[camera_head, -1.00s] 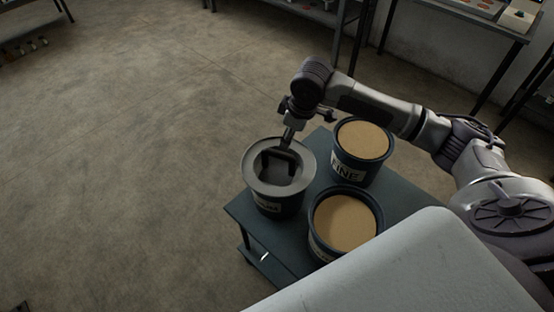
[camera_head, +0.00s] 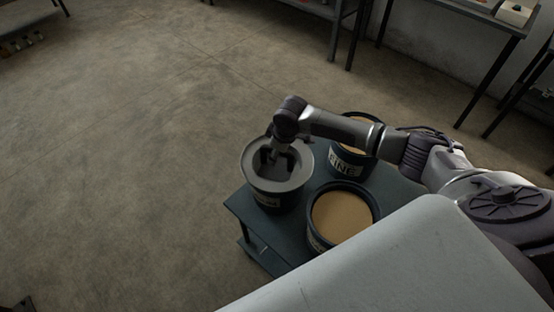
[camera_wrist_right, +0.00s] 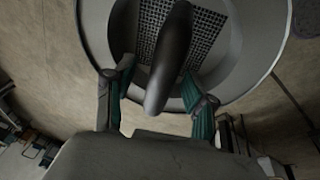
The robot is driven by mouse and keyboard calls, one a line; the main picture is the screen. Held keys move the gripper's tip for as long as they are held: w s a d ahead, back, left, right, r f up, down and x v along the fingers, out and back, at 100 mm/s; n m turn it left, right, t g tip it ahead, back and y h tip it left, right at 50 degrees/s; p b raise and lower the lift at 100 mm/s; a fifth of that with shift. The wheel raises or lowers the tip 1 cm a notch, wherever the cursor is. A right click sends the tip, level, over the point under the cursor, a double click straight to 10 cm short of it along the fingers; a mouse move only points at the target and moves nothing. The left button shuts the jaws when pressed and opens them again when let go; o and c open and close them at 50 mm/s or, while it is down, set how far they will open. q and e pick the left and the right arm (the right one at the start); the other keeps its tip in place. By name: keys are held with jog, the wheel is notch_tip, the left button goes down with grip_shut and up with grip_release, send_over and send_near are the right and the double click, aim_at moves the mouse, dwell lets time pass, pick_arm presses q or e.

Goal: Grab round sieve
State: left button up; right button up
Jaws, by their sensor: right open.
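The round sieve (camera_head: 254,176) is a grey ring sitting on top of the left dark bucket (camera_head: 290,199). In the right wrist view its wide grey rim (camera_wrist_right: 262,45) surrounds a square mesh (camera_wrist_right: 205,32). A dark elongated bar (camera_wrist_right: 168,65), perhaps a handle, crosses over the mesh between my fingers. My right gripper (camera_head: 277,162) points down over the sieve's middle. Its teal-padded fingers stand apart on either side of the bar, also in the right wrist view (camera_wrist_right: 158,85). I cannot tell whether they touch it. My left gripper is not in view.
The bucket stands on a dark low table (camera_head: 296,235). A bucket labelled FINE (camera_head: 345,163) and another tan-filled bucket (camera_head: 341,218) stand close on its right. My forearm passes over the FINE bucket. A metal table (camera_head: 485,18) is at the back right. The floor on the left is clear.

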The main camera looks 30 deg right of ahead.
grip_shut()
jog(key=shift+r, duration=0.1)
dwell(0.5)
